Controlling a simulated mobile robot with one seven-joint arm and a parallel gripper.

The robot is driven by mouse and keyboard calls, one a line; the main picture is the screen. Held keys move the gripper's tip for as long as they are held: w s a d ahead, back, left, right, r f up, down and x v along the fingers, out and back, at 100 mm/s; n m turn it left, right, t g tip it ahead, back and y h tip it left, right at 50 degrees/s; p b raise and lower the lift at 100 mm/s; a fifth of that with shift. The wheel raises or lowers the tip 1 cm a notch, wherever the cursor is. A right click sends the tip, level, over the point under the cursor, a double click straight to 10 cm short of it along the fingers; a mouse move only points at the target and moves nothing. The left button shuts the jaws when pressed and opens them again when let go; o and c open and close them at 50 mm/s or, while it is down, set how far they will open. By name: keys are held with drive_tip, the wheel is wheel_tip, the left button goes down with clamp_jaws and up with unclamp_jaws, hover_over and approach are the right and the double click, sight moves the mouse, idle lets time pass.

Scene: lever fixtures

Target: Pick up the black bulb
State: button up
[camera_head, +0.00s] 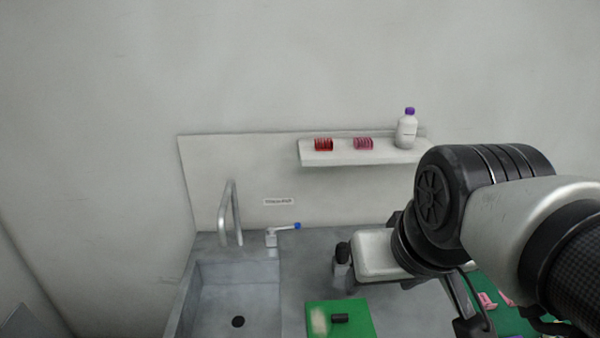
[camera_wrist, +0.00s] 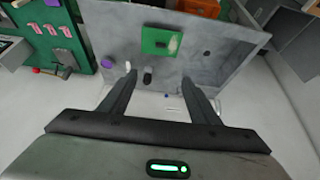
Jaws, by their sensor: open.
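Two dark things could be the black bulb; I cannot tell which. A short black cylinder lies on the green mat, in the head view (camera_head: 340,318) and in the wrist view (camera_wrist: 161,44). A rounded black piece (camera_head: 342,252) stands on the grey counter behind the mat; a similar dark piece (camera_wrist: 147,77) shows between my fingers in the wrist view, nearer the left one. My gripper (camera_wrist: 158,77) is open and empty, its fingers pointing toward the counter from some distance. In the head view my arm hides much of the right side.
The green mat (camera_head: 361,309) lies on the counter (camera_head: 295,267), right of a sink (camera_head: 215,300) with a tall faucet (camera_head: 230,205) and a blue-tipped lever (camera_head: 285,230). A wall shelf (camera_head: 370,158) holds red and pink racks and a purple-capped bottle (camera_head: 407,130).

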drive_tip(key=w+r+n+g+h, duration=0.1)
drive_tip(key=w+r+n, duration=0.1)
drive_tip(key=w+n, duration=0.35)
drive_tip(key=n+g+p, duration=0.1)
drive_tip(key=n+g, duration=0.2)
drive_tip(key=n, duration=2.3)
hover_over(343, 245)
drive_tip(key=s, duration=0.3)
wheel_tip(343, 245, down, 16)
drive_tip(key=f, duration=0.4)
drive_tip(key=w+f, duration=0.1)
drive_tip(key=f, duration=0.3)
drive_tip(key=w+f+p, duration=0.1)
drive_tip(key=f, duration=0.2)
drive_tip(key=shift+a+f, duration=0.15)
drive_tip(key=shift+f, duration=0.25)
drive_tip(key=shift+w+d+f+p, duration=0.1)
drive_tip(key=shift+w+f+p, duration=0.1)
drive_tip(key=shift+f, duration=0.7)
drive_tip(key=shift+w+d+f+p, duration=0.1)
drive_tip(key=shift+w+f, duration=0.15)
drive_tip(key=shift+f, duration=0.65)
drive_tip(key=shift+w+f+p, duration=0.15)
drive_tip(key=shift+w+f, duration=0.05)
drive_tip(key=shift+f, duration=0.7)
drive_tip(key=c, duration=1.1)
